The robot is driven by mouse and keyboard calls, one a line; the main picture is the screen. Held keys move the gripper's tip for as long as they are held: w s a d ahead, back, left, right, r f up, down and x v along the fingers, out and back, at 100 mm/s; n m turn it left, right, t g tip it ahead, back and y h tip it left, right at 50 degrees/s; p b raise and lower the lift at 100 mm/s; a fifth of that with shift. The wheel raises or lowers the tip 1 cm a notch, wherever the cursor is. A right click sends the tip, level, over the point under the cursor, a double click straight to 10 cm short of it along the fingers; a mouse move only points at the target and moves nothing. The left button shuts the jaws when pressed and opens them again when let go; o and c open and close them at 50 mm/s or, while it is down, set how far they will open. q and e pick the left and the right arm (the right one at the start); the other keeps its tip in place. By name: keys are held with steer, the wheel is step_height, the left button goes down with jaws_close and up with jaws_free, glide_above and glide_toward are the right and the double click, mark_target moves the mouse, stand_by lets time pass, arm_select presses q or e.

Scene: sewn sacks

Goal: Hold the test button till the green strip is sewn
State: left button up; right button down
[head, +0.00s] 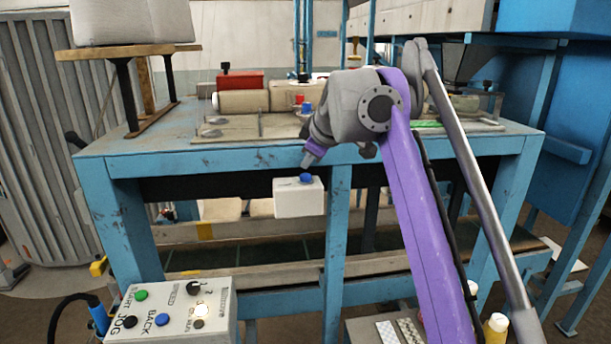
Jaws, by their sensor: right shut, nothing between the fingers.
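A white box with a blue button (306,178) on top hangs at the front of the blue machine table, below the tabletop edge. I take this for the test button; no label on it is readable. My right gripper (308,162) is shut and empty, pointing down just above the blue button. A small gap seems to show between them, but I cannot tell contact for sure. A green strip (427,124) lies on the tabletop at the right, partly hidden behind my right arm. My left gripper is not in view.
The blue table (230,158) spans the middle, with rollers and a red block (240,80) on top. A control box (180,308) with JOG and BACK buttons stands front left. A grey sack (130,20) rests on a wooden stand at upper left. A blue frame stands right.

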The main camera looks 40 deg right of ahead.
stand_by(0.4)
steer(key=shift+f, duration=0.4)
